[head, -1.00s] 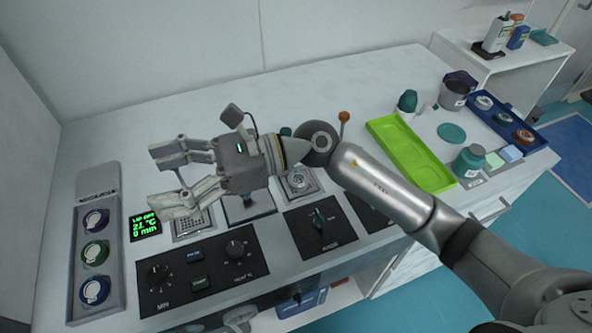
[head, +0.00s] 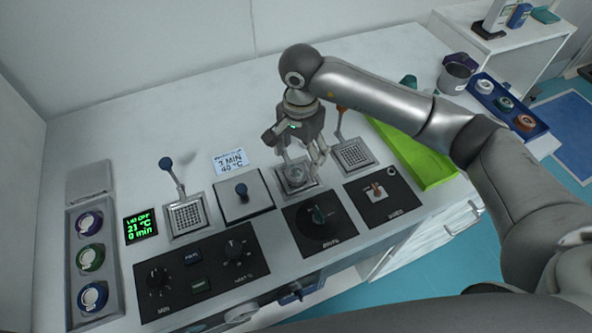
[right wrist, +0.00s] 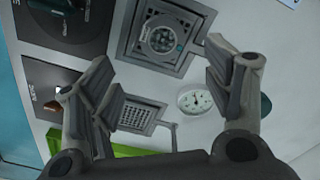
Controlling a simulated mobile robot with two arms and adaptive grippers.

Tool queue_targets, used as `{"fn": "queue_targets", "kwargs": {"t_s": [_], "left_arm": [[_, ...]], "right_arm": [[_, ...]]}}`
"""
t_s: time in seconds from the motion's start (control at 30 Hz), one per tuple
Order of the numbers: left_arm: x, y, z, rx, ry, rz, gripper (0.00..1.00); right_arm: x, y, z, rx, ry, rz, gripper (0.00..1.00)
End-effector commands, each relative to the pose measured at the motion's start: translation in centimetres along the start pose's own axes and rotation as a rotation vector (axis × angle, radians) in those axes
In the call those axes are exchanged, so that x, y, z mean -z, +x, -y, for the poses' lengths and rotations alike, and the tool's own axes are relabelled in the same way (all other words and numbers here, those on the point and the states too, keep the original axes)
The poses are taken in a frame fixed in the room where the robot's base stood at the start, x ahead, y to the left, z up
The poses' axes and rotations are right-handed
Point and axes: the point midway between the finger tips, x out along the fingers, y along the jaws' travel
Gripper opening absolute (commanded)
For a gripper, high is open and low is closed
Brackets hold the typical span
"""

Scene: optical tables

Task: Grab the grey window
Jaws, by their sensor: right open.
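My right gripper (head: 305,165) is open and points down over a square metal plate with a round fitting (head: 295,178), in the middle of the bench. In the right wrist view its two fingers are spread apart with nothing held between them, and the round fitting (right wrist: 163,40) lies beyond them. I cannot tell for sure which thing is the grey window. A pale ring-shaped piece (head: 484,86) lies in the blue tray (head: 540,131) at the right, beside a green and a red one. My left gripper is not in view.
A grey rack (head: 113,240) with purple, green and blue rings stands at the left. A control panel (head: 211,288) lies at the front. A green tray (head: 431,176) is right of the gripper, partly behind my arm. A round white dial (right wrist: 195,101) shows in the wrist view.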

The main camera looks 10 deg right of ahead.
Motion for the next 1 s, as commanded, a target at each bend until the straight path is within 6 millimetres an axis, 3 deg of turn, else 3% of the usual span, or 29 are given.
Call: {"fn": "queue_targets", "kwargs": {"t_s": [0.23,0.5,0.8,1.0], "left_arm": [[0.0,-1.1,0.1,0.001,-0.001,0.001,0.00],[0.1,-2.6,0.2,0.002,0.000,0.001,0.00],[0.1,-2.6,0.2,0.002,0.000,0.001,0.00],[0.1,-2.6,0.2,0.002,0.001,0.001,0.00]], "right_arm": [[-0.5,1.8,0.1,-0.001,-0.001,0.005,0.73],[-1.0,5.5,0.4,-0.001,0.001,0.003,0.73],[-1.0,6.1,0.5,0.003,0.000,0.002,0.73],[-1.0,6.0,0.5,0.002,0.000,0.002,0.47]]}}
